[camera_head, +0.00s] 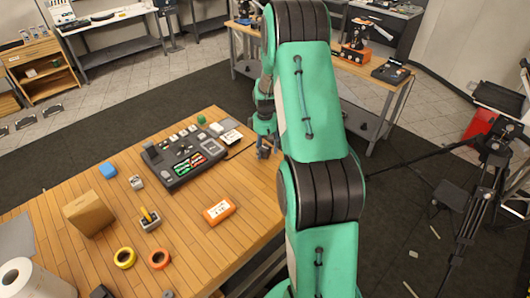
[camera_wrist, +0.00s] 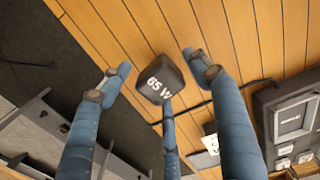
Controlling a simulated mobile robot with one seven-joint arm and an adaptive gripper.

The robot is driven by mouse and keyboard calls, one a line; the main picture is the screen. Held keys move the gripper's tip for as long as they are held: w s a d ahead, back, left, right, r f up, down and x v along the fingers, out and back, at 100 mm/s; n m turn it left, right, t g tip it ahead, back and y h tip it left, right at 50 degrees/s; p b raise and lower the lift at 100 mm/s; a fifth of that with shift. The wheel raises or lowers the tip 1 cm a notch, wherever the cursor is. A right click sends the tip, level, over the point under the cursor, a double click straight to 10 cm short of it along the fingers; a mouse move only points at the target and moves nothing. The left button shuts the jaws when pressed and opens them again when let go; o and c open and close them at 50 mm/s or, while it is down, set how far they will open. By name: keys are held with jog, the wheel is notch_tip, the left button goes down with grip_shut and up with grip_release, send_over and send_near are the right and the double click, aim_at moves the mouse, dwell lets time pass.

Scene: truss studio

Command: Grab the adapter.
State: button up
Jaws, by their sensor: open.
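The adapter (camera_wrist: 161,80) is a small dark block with rounded corners and "65 W" in white on it. In the wrist view it lies on the wooden table near its edge, between the blue fingers of my gripper (camera_wrist: 160,70). The fingers are spread around it and look apart from it; one finger reaches to its lower side.
A dark console (camera_head: 183,157) stands left of my gripper on the wooden table (camera_head: 190,253). A black cable (camera_wrist: 225,92) runs past the adapter. An orange box (camera_head: 219,211), a wooden block (camera_head: 88,214) and tape rolls (camera_head: 124,258) lie farther left and nearer.

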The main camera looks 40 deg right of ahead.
aim_at(265, 147)
jog(key=c, duration=1.3)
jog(key=shift+r, duration=0.2)
jog(key=shift+r, duration=0.6)
notch_tip(265, 147, up, 2)
jog(key=shift+r, duration=0.2)
jog(key=s+a+r, duration=0.1)
jog(key=s+a, duration=0.8)
jog(key=s, duration=0.4)
jog(key=shift+s+p, duration=0.15)
jog(key=shift+p, duration=0.25)
